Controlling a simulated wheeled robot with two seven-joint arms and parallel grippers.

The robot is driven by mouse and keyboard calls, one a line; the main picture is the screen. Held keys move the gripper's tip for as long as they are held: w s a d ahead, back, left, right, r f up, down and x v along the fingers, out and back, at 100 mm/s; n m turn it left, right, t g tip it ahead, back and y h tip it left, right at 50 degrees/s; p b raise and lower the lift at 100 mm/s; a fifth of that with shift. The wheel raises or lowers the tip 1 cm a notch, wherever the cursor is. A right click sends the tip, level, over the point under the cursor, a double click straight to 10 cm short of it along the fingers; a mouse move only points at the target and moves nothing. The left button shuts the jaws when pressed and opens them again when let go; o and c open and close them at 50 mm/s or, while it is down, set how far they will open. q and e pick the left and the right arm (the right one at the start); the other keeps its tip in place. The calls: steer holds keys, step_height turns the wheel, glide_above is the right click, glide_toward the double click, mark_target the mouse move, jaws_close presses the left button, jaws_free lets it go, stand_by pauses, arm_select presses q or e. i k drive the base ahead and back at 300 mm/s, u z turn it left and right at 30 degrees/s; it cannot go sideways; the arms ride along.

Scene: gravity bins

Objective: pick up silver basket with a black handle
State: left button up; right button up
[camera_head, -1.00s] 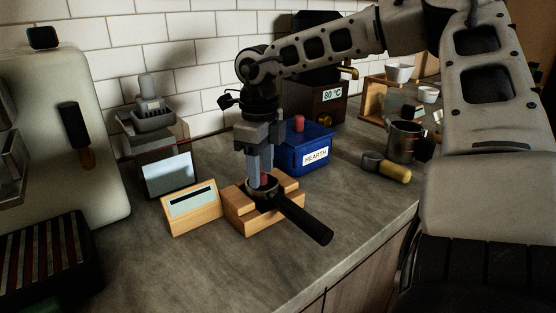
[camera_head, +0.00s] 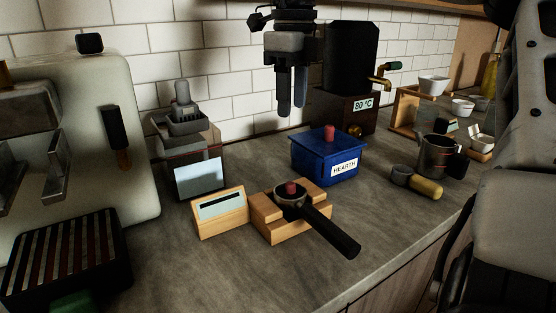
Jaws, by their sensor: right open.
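The silver basket with a black handle (camera_head: 330,229), a portafilter, rests on a light wooden block stand (camera_head: 270,228). Its round metal basket sits on the block and its handle points toward the front right. A small red knob or cylinder (camera_head: 291,188) stands in the basket. My right gripper (camera_head: 292,112) is open and empty, fingers pointing down, raised above and behind the portafilter, in front of the tiled wall. It is apart from everything. My left gripper is not in view.
A wooden-framed display (camera_head: 220,208) and a scale with a grinder-like device (camera_head: 185,135) stand left. The blue HEARTH box (camera_head: 318,162) is behind. The coffee machine (camera_head: 60,150) fills the left. The front counter is clear.

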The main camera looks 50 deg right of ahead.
mark_target(349, 248)
steer(key=k, duration=1)
